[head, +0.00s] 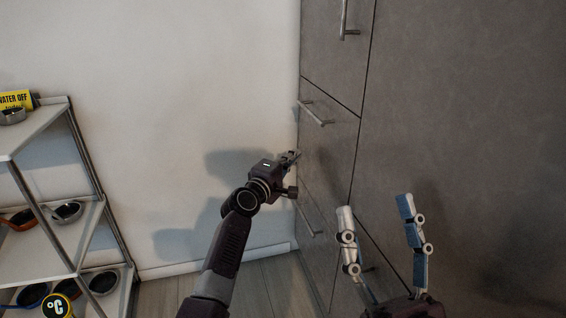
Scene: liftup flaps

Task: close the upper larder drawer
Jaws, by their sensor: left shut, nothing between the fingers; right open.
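A tall grey cabinet has a column of fronts on its left side. The upper drawer front (330,145) has a horizontal bar handle (315,112) near its top. It looks about flush with the fronts above and below; any small gap is too fine to tell. A lower drawer front (320,240) has a similar handle (308,215). My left gripper (291,157) is shut and empty, at the left edge of the upper drawer front, below its handle; I cannot tell whether it touches. My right gripper (375,204) is open and empty, in front of the cabinet at lower right.
A taller front (333,45) with a vertical handle (347,20) is above the drawer. A wide plain grey panel (470,120) fills the right. A metal shelf rack (45,125) with pans stands at left. Bare floor (250,285) lies between rack and cabinet, before a white wall.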

